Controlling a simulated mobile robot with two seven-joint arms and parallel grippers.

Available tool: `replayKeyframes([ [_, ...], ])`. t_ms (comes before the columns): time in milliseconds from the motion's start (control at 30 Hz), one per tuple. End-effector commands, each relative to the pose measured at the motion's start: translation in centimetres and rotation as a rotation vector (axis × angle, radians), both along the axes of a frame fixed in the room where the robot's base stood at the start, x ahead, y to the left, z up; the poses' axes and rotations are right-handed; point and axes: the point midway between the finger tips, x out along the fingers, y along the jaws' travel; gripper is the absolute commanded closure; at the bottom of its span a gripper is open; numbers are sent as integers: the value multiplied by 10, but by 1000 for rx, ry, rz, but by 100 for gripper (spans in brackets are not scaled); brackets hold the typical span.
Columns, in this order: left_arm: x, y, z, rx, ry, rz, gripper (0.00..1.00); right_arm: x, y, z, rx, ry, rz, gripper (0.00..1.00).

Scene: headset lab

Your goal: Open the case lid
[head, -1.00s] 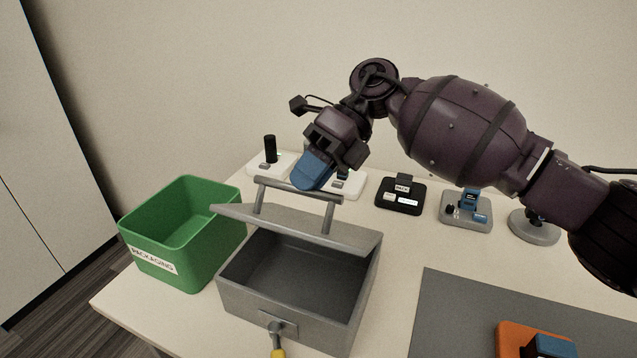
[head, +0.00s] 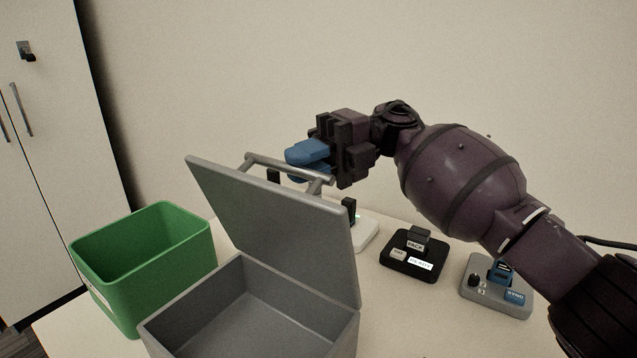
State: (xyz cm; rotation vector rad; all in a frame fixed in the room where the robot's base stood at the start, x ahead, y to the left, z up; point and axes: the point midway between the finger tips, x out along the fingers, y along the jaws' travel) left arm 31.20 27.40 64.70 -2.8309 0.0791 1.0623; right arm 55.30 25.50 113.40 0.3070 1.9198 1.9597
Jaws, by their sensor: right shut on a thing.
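The grey case (head: 249,307) stands open on the table, and its inside looks empty. Its lid (head: 270,215) is tilted up steeply, hinged at the back right edge. A bar handle (head: 265,164) sticks out from the lid's outer face. My right gripper (head: 308,160), with blue fingertips, is shut on the handle behind the lid's upper edge. The lid hides part of the handle's posts. My left gripper is not in view.
A green bin (head: 143,268) stands left of the case, close to it. A black device (head: 413,254) and a grey device (head: 497,285) sit on the table (head: 402,316) to the right. A white device (head: 366,232) is partly hidden behind the lid. A cabinet (head: 50,130) stands at far left.

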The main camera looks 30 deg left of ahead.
Motion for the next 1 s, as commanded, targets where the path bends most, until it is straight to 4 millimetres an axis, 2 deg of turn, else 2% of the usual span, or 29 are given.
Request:
replayKeyframes([
  [33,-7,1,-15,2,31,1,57,10,2,-12,5,59,-1,100],
  [200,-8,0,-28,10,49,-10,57,30,2,-15,9,178,-1,100],
  [500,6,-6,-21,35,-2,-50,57,50,1,-17,11,302,-1,100],
  [1000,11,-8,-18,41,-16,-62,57,54,1,-16,10,332,-2,100],
])
